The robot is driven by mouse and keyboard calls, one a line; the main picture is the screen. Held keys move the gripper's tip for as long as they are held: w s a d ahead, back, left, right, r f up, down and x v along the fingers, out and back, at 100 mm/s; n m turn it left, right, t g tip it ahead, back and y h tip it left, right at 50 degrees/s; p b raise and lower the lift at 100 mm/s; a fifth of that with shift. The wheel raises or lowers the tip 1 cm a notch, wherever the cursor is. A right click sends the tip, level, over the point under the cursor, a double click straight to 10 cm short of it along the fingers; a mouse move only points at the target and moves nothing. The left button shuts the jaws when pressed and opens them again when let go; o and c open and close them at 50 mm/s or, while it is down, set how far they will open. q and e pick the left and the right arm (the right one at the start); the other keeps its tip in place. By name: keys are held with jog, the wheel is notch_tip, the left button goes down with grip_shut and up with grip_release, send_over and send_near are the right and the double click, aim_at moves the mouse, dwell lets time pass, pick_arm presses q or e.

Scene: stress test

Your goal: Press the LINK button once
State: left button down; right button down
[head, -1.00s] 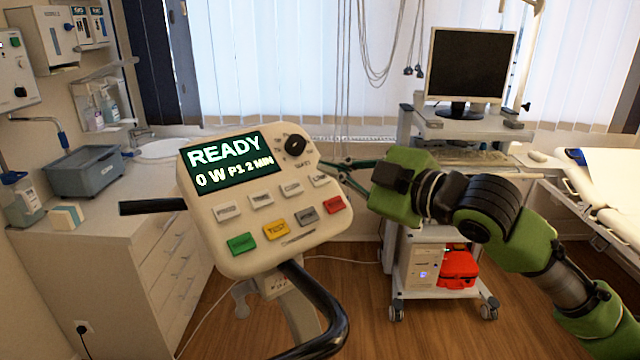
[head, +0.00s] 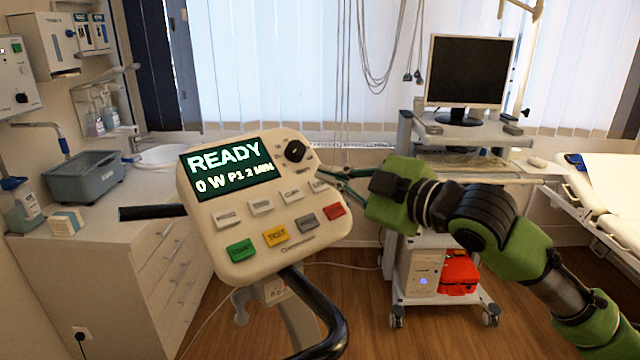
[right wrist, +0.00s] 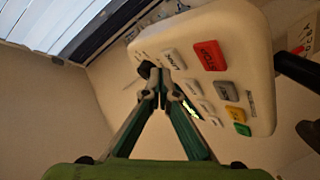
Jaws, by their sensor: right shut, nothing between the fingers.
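The control panel (head: 262,225) is a cream box on a stand; its screen (head: 232,168) reads READY, 0 W, P1 2 MIN. Its upper button row is white. The rightmost white button (head: 318,186) appears to be LINK, but its lettering is hard to read; it also shows in the right wrist view (right wrist: 173,59). My right gripper (head: 324,172) is shut and empty, its tips at the panel's right edge by that button. In the right wrist view the fingertips (right wrist: 160,76) overlap the button's near side; I cannot tell whether they touch. My left gripper is out of view.
The red button (head: 334,212) sits just below the white one, beside grey, yellow and green buttons. A black knob (head: 295,151) stands up above the row. Black handlebars (head: 322,312) flank the panel. A monitor cart (head: 465,130) stands behind my right arm.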

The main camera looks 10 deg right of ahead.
jog(key=shift+w+f, duration=0.1)
dwell(0.6)
jog(key=shift+w+a+f, duration=0.15)
jog(key=shift+f, duration=0.05)
jog(key=shift+w+a+f, duration=0.1)
jog(key=shift+w+f, duration=0.05)
jog(key=shift+f, duration=0.2)
dwell(0.9)
jog(key=shift+s+d+r+p, duration=0.25)
jog(key=shift+s+r+p, duration=0.15)
jog(key=shift+r+p, duration=0.35)
jog(key=shift+f, duration=0.1)
jog(key=shift+s+d+r+p, duration=0.15)
jog(key=shift+r+p, duration=0.3)
jog(key=shift+p, duration=0.05)
jog(key=s+r+p, duration=0.1)
jog(key=s+d+r+p, duration=0.1)
jog(key=r, duration=0.1)
jog(key=shift+s, duration=0.2)
